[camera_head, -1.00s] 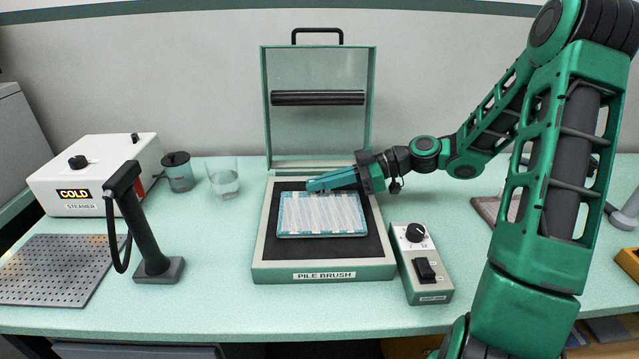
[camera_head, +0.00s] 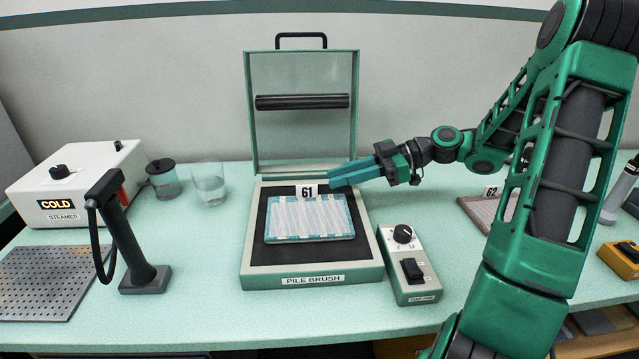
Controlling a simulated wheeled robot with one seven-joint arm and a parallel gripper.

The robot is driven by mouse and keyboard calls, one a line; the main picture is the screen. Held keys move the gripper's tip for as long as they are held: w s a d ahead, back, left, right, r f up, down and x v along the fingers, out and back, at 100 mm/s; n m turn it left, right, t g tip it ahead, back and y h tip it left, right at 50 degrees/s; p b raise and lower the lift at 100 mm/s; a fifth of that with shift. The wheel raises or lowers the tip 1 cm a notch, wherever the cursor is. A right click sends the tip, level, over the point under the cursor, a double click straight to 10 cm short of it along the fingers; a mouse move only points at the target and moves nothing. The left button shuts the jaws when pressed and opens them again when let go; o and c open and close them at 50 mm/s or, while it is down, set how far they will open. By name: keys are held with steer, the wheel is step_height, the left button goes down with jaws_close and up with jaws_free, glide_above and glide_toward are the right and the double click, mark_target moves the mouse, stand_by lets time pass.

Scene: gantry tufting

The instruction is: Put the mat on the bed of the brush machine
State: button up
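The mat (camera_head: 310,219), pale striped with a blue edge and an upright tag reading 61 (camera_head: 307,191), lies flat on the dark bed (camera_head: 262,250) of the brush machine. The machine, labelled PILE BRUSH (camera_head: 312,280), has its lid (camera_head: 303,135) standing open with a black roller (camera_head: 302,102) across it. My gripper (camera_head: 332,180) points left, just right of the tag and above the mat's back right corner. It appears clear of the mat and holds nothing I can see. The fingers overlap from this side, so any gap between them is hidden.
A switch box (camera_head: 409,268) stands right of the machine. Left are a steamer marked COLD (camera_head: 80,185), a black-handled stand (camera_head: 134,240), a perforated plate (camera_head: 45,283), a lidded jar (camera_head: 163,180) and a glass (camera_head: 208,185). Another mat tagged 62 (camera_head: 491,192) lies right, partly behind my arm.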

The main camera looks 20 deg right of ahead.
steer(key=shift+v, duration=1.7)
